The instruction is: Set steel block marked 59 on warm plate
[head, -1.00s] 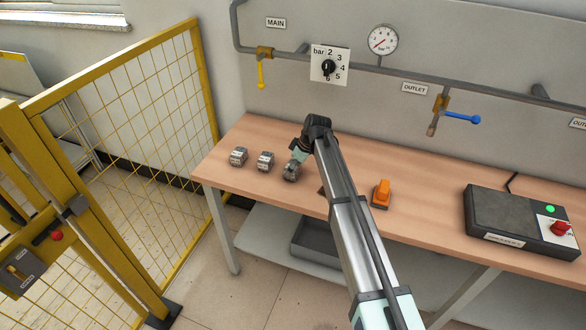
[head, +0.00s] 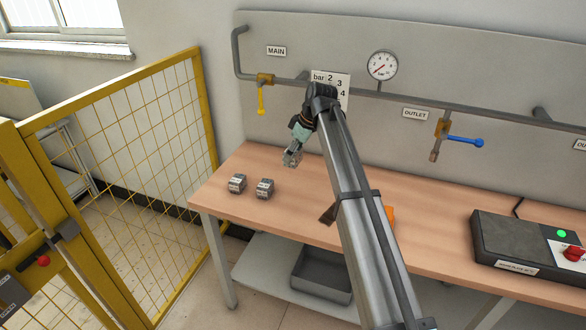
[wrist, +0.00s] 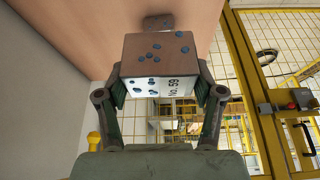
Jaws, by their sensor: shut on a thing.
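My gripper (head: 293,152) is shut on a steel block in the air above the left part of the table. The wrist view shows this steel block marked 59 (wrist: 158,55) between the two fingers. It has blue dots on its faces and the text "No. 59" on its pale face. A dark flat box (head: 510,240) with a green light and a red knob lies at the right of the table, far from my gripper. It may be the warm plate; its front label is too small to read.
Two similar steel blocks (head: 237,183) (head: 265,188) stand at the table's left end. An orange object (head: 391,216) is mostly hidden behind my arm. Pipes with a yellow valve handle (head: 261,103) and a blue one (head: 464,142) run along the back panel. A yellow fence (head: 130,130) stands left.

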